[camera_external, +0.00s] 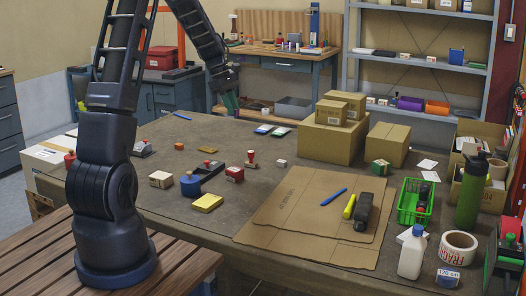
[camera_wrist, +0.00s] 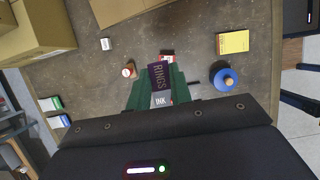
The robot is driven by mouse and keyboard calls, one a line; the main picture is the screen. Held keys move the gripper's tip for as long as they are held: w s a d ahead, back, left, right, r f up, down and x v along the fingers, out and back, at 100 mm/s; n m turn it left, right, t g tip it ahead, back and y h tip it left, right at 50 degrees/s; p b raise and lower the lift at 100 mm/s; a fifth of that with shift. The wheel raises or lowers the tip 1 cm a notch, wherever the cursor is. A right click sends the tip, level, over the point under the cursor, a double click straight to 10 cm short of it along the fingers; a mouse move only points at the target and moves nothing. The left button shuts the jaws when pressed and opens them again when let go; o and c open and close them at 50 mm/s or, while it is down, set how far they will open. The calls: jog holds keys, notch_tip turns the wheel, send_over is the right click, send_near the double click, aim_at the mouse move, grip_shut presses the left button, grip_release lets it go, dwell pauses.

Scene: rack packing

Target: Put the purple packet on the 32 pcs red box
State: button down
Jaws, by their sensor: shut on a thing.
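My gripper (camera_wrist: 155,92) has green fingers. They are shut on a purple packet (camera_wrist: 158,74) lettered "RINGS", with a pale end reading "INK". In the external view my gripper (camera_external: 230,103) hangs above the far side of the table, and the packet cannot be made out there. A small red box with a white label (camera_external: 234,174) lies on the table; its lettering is too small to read. It shows in the wrist view (camera_wrist: 167,53) just beyond the packet, partly hidden by it. I cannot tell whether it is the 32 pcs box.
A red-handled stamp (camera_external: 251,158), a blue-knobbed item (camera_external: 190,183) and a yellow pad (camera_external: 208,202) stand near the red box. Cardboard boxes (camera_external: 327,138) stand at the back right. Flat cardboard (camera_external: 290,215) covers the front middle. A green basket (camera_external: 407,210) and bottles are at right.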

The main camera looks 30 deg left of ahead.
aim_at(237, 169)
notch_tip(237, 169, down, 20)
jog(key=shift+r, duration=0.15)
dwell(0.5)
jog(key=c, duration=1.3)
grip_release()
jog(key=shift+o, duration=0.2)
